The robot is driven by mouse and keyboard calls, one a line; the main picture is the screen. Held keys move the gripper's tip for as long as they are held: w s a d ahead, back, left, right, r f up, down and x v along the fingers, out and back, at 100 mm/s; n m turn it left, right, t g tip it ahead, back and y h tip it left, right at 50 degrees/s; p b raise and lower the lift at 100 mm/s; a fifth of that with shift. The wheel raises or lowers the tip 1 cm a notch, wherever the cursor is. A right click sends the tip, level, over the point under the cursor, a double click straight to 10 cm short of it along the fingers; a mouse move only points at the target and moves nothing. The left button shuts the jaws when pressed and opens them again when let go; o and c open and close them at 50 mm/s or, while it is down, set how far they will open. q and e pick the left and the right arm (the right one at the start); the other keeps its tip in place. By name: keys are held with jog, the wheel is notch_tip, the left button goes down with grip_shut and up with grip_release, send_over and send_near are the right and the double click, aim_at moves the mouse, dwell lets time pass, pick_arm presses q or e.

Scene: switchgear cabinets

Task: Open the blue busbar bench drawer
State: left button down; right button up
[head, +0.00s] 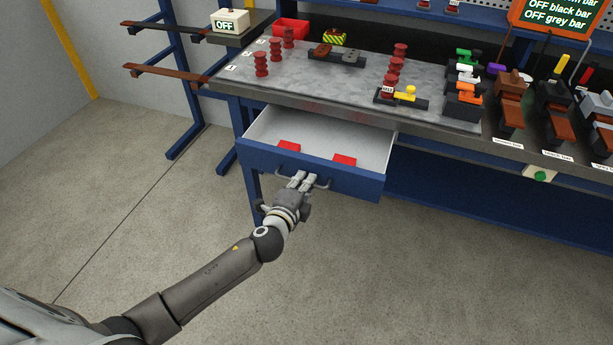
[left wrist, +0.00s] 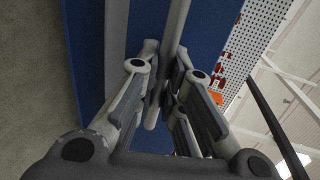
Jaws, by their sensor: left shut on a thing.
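The blue bench drawer (head: 355,184) stands pulled out from under the bench top, its light inside showing. Two red items (head: 343,160) lie in it near the front panel. My left gripper (head: 303,180) is at the middle of the drawer front, shut on the grey bar handle (head: 324,185). In the left wrist view the handle (left wrist: 176,30) runs between the fingers (left wrist: 165,95), with the blue front panel (left wrist: 85,60) behind it. My right gripper is not in view.
The blue busbar bench (head: 340,92) carries red insulators (head: 261,64), several switch units (head: 510,100) and a red bin (head: 291,28). A rack with brown bars (head: 165,76) stands at the left. The floor (head: 400,280) before the drawer is clear.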

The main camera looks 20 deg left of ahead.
pick_arm(q)
jog(key=c, duration=1.8)
grip_release()
jog(key=shift+v, duration=6)
jog(key=shift+f, duration=0.1)
jog(key=s+a+f+n+g, duration=0.2)
jog(key=s+f, duration=0.1)
jog(key=f, duration=0.7)
jog(key=s+a+f+n+g+y, duration=0.1)
jog(key=s+a+f+n+g, duration=0.15)
jog(key=f, duration=0.75)
jog(key=s+a+f+n+g, duration=0.1)
jog(key=s+f+n+g, duration=0.2)
jog(key=f, duration=0.7)
jog(key=s+f+n+g, duration=0.2)
jog(key=s+f, duration=0.4)
jog(key=s, duration=0.4)
jog(key=s+d+f+n+g, duration=0.1)
jog(key=s+f+n+g, duration=0.1)
jog(key=s+f, duration=0.4)
jog(key=s+f+n+g, duration=0.3)
jog(key=s+f, duration=0.4)
jog(key=s, duration=0.8)
jog(key=shift+s+d+n, duration=0.35)
jog(key=shift+d+n, duration=0.05)
jog(key=shift+n, duration=0.35)
